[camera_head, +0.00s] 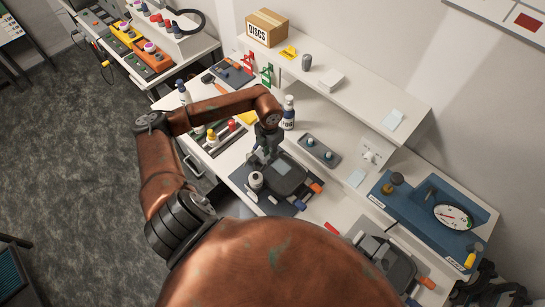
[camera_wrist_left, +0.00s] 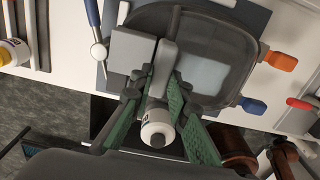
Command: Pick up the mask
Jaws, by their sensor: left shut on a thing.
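A dark grey mask with a clear visor lies on a dark mat; it shows in the head view (camera_head: 290,182) and in the left wrist view (camera_wrist_left: 215,55). My left gripper (camera_head: 264,153) reaches down at its left side. In the left wrist view its green-padded fingers (camera_wrist_left: 163,92) are shut on a grey part of the mask's edge. A white cylinder with a dark end (camera_head: 256,180) sits beside the fingers; it also shows below them in the wrist view (camera_wrist_left: 157,128). A dark jointed shape at the lower right looks like my right gripper (camera_head: 490,288); its fingers are unclear.
A second dark mask-like item (camera_head: 378,252) lies nearer the front right. A grey tray with small knobs (camera_head: 319,150) and a white bottle (camera_head: 289,112) stand behind. A blue board with a dial (camera_head: 430,212) is at right. A shelf (camera_head: 350,98) overhangs the bench's back.

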